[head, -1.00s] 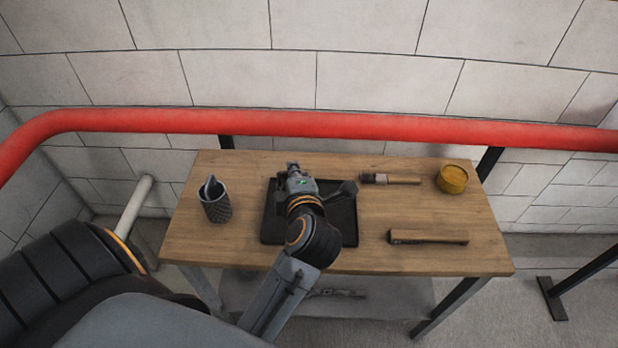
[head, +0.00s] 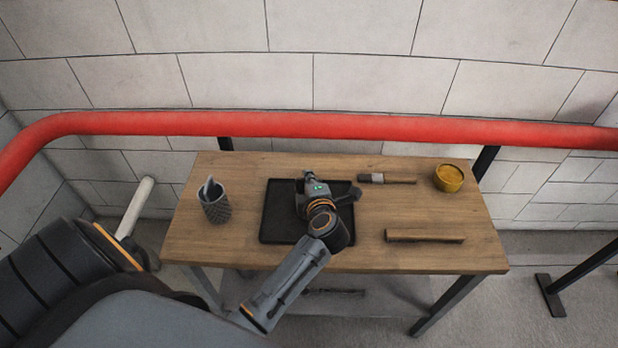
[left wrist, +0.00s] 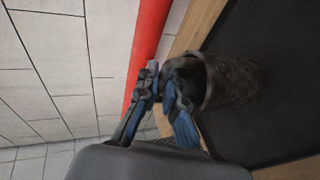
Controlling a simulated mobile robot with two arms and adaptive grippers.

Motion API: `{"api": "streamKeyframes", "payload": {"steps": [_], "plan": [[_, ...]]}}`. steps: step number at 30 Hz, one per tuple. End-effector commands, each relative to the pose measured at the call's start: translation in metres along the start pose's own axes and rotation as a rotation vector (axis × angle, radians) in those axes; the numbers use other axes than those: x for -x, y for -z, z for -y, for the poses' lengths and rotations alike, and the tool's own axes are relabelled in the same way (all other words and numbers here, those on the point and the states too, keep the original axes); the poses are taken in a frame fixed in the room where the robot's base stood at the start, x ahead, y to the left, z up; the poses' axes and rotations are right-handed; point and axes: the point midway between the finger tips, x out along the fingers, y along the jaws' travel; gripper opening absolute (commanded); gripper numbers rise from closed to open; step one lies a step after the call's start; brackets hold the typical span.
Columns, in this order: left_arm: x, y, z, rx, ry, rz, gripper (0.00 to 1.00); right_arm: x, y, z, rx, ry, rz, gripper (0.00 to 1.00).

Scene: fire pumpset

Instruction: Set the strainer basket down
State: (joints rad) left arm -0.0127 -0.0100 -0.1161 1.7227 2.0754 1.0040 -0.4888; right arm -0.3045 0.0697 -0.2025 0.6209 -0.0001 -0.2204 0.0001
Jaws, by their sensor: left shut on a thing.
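My left gripper (head: 311,180) is over the black tray (head: 275,222) on the wooden table. In the left wrist view, its blue fingers (left wrist: 164,84) are shut at the rim of a dark, brownish strainer basket (left wrist: 236,80). The basket's open mouth faces the gripper and its body reaches over the tray's dark floor (left wrist: 285,40). I cannot tell whether it touches the tray. In the head view the gripper and arm hide the basket. My right gripper is not in view.
A grey mesh cup (head: 216,207) with a pale piece inside stands left of the tray. A brush (head: 385,179), a yellow tin (head: 449,178) and a wooden-handled tool (head: 425,236) lie to the right. A red pipe (head: 330,125) runs behind the table (head: 400,262).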

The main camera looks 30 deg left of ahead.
Motion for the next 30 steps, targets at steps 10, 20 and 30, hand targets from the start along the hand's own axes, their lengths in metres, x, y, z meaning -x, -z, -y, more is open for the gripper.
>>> {"api": "streamKeyframes", "payload": {"steps": [10, 20, 30], "plan": [[-0.001, 0.000, 0.003, 0.000, -0.001, 0.000, 0.00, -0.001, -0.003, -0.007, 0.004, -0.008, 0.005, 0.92], [-0.001, 0.000, 0.003, 0.000, 0.001, 0.000, 0.30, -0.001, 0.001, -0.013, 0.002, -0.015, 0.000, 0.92], [0.031, 0.000, -0.004, 0.000, 0.005, 0.001, 0.30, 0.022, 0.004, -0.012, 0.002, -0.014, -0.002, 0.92]]}}
